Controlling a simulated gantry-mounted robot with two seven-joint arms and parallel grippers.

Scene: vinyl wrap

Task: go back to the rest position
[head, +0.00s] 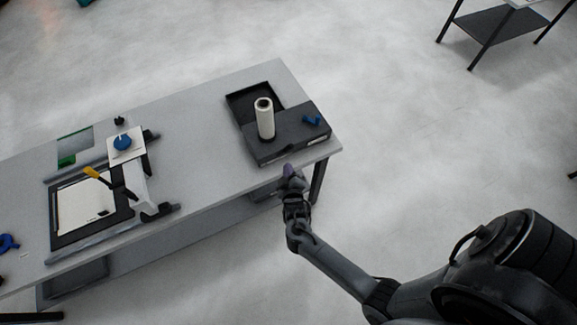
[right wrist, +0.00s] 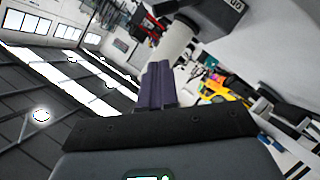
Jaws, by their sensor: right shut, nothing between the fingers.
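My right gripper (head: 291,172) is at the table's front edge in the head view, just in front of the dark box (head: 285,148). Its purple fingers (right wrist: 157,85) are together and empty in the right wrist view. A pale vinyl roll (head: 265,119) stands upright on the dark box, behind the gripper and apart from it. A pale cylinder (right wrist: 172,48), likely the same roll, shows beyond the fingers in the right wrist view. My left gripper is in neither view.
The grey table (head: 205,170) carries a press-like device (head: 140,185) with a yellow-tipped handle and a white sheet on its bed. A blue round part (head: 123,142) sits on a white plate. A small blue piece (head: 312,120) lies on the dark box. Open floor lies right of the table.

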